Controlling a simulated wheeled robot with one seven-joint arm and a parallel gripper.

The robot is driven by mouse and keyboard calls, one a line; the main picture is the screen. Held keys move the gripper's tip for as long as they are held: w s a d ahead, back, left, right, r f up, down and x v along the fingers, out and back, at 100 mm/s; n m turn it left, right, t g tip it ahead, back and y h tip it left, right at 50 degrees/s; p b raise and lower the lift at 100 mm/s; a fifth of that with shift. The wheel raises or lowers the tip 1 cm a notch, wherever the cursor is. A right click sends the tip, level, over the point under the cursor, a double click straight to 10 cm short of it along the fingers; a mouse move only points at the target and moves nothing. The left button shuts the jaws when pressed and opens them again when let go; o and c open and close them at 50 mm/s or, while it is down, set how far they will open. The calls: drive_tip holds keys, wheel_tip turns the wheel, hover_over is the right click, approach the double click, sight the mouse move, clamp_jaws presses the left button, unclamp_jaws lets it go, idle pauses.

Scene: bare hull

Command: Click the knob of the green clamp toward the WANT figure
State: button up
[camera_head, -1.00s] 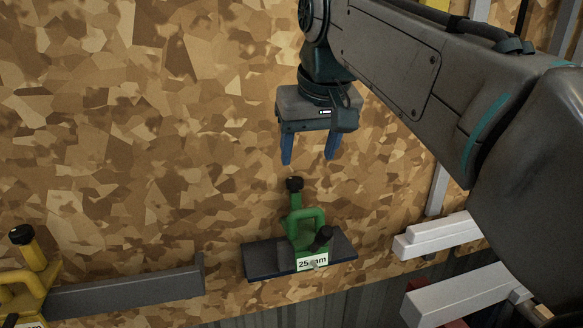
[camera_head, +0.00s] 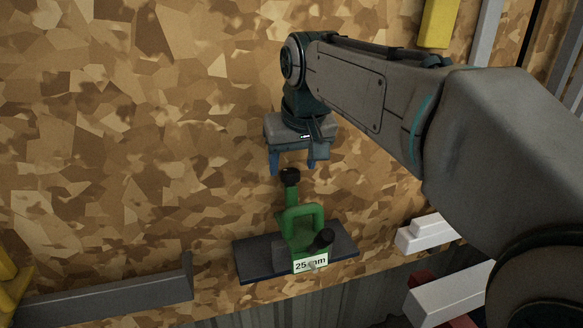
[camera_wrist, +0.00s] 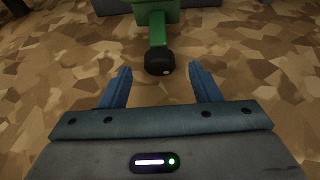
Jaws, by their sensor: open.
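The green clamp (camera_head: 299,221) stands on a dark plate (camera_head: 262,262) in the head view. Its white label (camera_head: 311,264) is partly covered in the middle; "25" and "mm" show. A black knob (camera_head: 290,175) tops its green stem, and a second dark knob (camera_head: 325,237) sticks out at its right front. My gripper (camera_head: 292,170) is open, its blue fingers close to the top knob. In the wrist view the knob (camera_wrist: 159,62) lies just beyond the fingertips of my gripper (camera_wrist: 160,75), centred between them and apart from both. No WANT figure is readable.
A grey bar (camera_head: 110,297) lies left of the clamp, with part of a yellow object (camera_head: 10,290) at the left edge. White bars (camera_head: 428,232) lie to the right. The patchy brown surface around the clamp is otherwise clear.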

sight(294, 172)
drive_tip(key=shift+x, duration=1.65)
drive_tip(key=c, duration=1)
drive_tip(key=shift+w+d+n+g+y, duration=0.2)
drive_tip(key=shift+n+y, duration=0.3)
drive_tip(key=shift+n, duration=0.55)
drive_tip(key=shift+s+d+n+g+y, duration=0.1)
drive_tip(key=shift+n+g+y, duration=0.3)
drive_tip(key=shift+n, duration=0.65)
drive_tip(key=shift+r, duration=0.1)
